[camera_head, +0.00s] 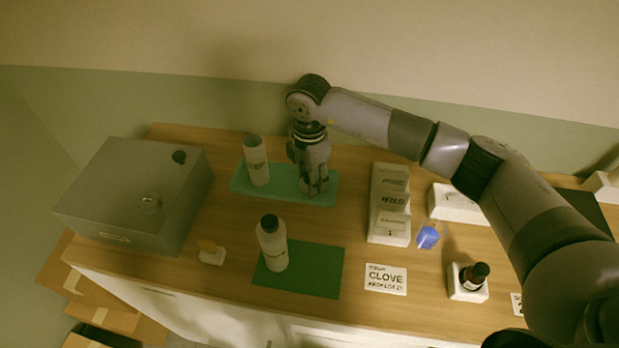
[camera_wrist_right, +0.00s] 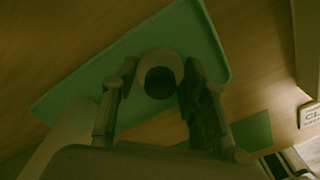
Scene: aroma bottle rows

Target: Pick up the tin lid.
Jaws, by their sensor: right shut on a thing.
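My right gripper (camera_head: 314,186) points down over the teal tray (camera_head: 240,184) at the back of the table. In the right wrist view its two fingers stand on either side of a round pale thing (camera_wrist_right: 160,57) with a dark round middle. The gripper is shut on this thing, low over the tray. In the head view the fingers mostly hide it. My left gripper is not in view.
A white bottle (camera_head: 256,165) stands left of the gripper on the tray. Another bottle (camera_head: 272,246) stands on a green mat (camera_head: 318,270).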

